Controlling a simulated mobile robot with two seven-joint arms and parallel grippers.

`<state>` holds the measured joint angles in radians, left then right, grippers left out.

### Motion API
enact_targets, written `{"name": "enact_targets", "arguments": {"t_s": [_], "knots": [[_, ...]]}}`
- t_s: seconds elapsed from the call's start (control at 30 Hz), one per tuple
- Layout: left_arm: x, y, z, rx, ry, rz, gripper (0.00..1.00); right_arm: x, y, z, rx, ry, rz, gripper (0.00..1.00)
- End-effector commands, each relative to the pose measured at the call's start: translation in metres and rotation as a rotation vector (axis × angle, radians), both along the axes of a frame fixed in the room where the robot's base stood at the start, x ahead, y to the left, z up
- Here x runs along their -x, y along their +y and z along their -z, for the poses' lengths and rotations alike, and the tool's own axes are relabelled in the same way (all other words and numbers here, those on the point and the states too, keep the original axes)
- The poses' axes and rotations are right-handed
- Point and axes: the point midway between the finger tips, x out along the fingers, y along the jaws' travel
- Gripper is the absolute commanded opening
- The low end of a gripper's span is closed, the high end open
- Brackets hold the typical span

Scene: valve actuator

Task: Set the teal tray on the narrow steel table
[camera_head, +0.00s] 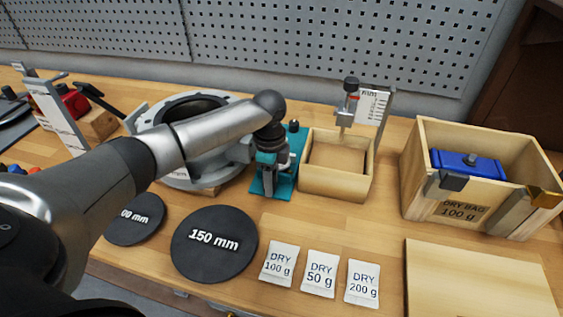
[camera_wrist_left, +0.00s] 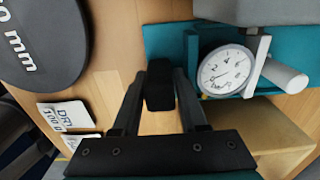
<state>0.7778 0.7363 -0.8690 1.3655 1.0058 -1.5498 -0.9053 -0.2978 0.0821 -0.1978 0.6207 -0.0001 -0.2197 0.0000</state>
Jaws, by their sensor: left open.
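The teal tray (camera_head: 258,187) lies on the wooden bench in the head view, left of a small open wooden box. My left gripper (camera_head: 274,150) points down over it and hides part of it. In the left wrist view the teal tray (camera_wrist_left: 163,40) is at the top, with a round white dial gauge (camera_wrist_left: 224,71) in a teal cradle. My left gripper (camera_wrist_left: 160,78) is open there, its fingers beside the tray's edge; a black block shows between them, and I cannot tell what it belongs to. My right gripper and the narrow steel table are not in view.
The small wooden box (camera_head: 337,183) is just right of the tray. A grey ring-shaped valve body (camera_head: 170,178) is behind my left arm. Black discs (camera_head: 214,244) and several white DRY packets (camera_head: 320,274) lie in front. A larger wooden bin (camera_head: 415,175) stands right.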

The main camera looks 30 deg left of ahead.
Motion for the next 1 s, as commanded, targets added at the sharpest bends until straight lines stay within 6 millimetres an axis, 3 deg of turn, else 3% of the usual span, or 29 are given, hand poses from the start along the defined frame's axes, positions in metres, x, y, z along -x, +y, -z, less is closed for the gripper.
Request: {"name": "enact_targets", "arguments": {"t_s": [0.23, 0.63, 1.0], "knots": [[-0.0001, 0.0001, 0.0018, 0.0, 0.0, 0.0, 0.42, 0.0018, -0.0001, 0.0003, 0.001, 0.003, 0.0, 0.71], [-0.0002, 0.0, 0.0013, 0.0, -0.001, 0.0, 0.0, 0.0028, 0.0004, 0.0003, 0.0, 0.004, -0.001, 0.71], [-0.0004, 0.0001, 0.0009, 0.001, -0.001, 0.0, 0.0, 0.0032, 0.0024, 0.0003, -0.003, 0.005, -0.001, 0.71]]}}
